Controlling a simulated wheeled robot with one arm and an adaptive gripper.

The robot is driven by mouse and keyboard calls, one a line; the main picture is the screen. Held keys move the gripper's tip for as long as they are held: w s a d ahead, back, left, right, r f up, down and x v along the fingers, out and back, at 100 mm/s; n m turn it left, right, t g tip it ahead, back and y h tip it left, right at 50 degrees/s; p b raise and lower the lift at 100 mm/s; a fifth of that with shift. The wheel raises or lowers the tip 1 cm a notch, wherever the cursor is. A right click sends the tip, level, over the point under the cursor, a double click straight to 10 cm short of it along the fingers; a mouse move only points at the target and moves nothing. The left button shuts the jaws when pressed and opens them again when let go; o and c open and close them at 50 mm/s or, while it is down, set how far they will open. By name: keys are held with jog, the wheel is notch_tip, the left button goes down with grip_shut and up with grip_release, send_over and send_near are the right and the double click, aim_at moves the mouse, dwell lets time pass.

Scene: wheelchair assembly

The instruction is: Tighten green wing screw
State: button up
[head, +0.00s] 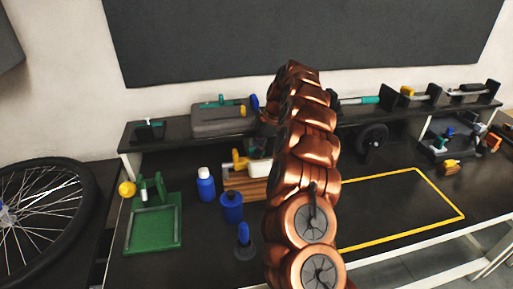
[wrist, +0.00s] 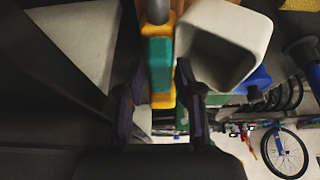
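I cannot single out a green wing screw for certain in either view. In the wrist view my gripper (wrist: 160,72) has its two dark fingers apart, one on each side of a yellow piece (wrist: 161,100) with a teal-green block (wrist: 160,62) on it and a grey cylinder (wrist: 158,10) above. Narrow gaps seem to show between fingers and piece; contact is not clear. In the head view my copper arm reaches up to the back shelf and hides the gripper.
A grey case (head: 222,121) and a teal-handled tool (head: 362,100) lie on the back shelf (head: 190,137). Blue bottles (head: 206,186), a green fixture (head: 153,222) and a dark wheel (head: 371,143) stand below. The yellow-outlined area (head: 400,205) looks clear. A pale hollow box (wrist: 222,45) sits close right of my fingers.

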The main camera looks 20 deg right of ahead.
jog(key=shift+f, duration=0.1)
jog(key=shift+c, duration=0.2)
grip_shut()
